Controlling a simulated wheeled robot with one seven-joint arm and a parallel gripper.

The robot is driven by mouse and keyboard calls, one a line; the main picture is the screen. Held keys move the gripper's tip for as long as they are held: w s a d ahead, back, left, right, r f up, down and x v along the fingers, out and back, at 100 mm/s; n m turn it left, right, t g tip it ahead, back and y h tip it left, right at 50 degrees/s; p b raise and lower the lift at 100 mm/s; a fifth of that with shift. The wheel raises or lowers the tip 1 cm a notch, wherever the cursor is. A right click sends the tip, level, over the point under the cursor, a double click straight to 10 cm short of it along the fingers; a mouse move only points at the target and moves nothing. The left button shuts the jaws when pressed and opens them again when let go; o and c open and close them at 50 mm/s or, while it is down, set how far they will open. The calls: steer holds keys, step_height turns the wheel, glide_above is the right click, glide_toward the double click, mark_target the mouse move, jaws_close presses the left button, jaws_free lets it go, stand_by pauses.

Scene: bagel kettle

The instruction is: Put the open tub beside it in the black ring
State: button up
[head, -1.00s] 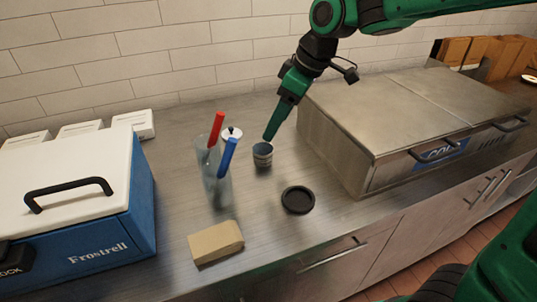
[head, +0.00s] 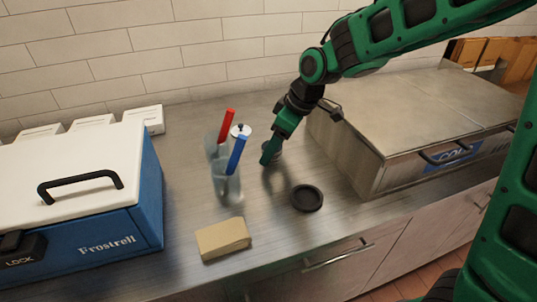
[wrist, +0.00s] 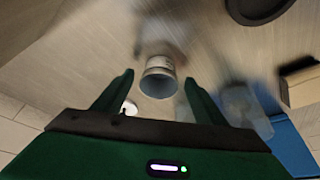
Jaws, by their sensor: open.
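The open tub (head: 276,148) is a small grey cup on the metal counter, mostly hidden behind my gripper in the head view. In the wrist view the tub (wrist: 158,80) stands with its round mouth towards the camera, between the lines of the two fingers. The black ring (head: 307,198) lies flat on the counter, in front and to the right of the tub, and looks empty. It also shows at the top of the wrist view (wrist: 258,6). My gripper (head: 268,157) is open, low at the tub. I cannot tell whether it touches the tub.
Clear tumblers (head: 226,186) with a red and a blue stick stand just left of the tub. A tan block (head: 223,239) lies in front. A blue cooler (head: 120,235) fills the left. A steel box (head: 375,150) stands close on the right.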

steer(key=c, duration=1.1)
steer(key=shift+c, duration=0.2)
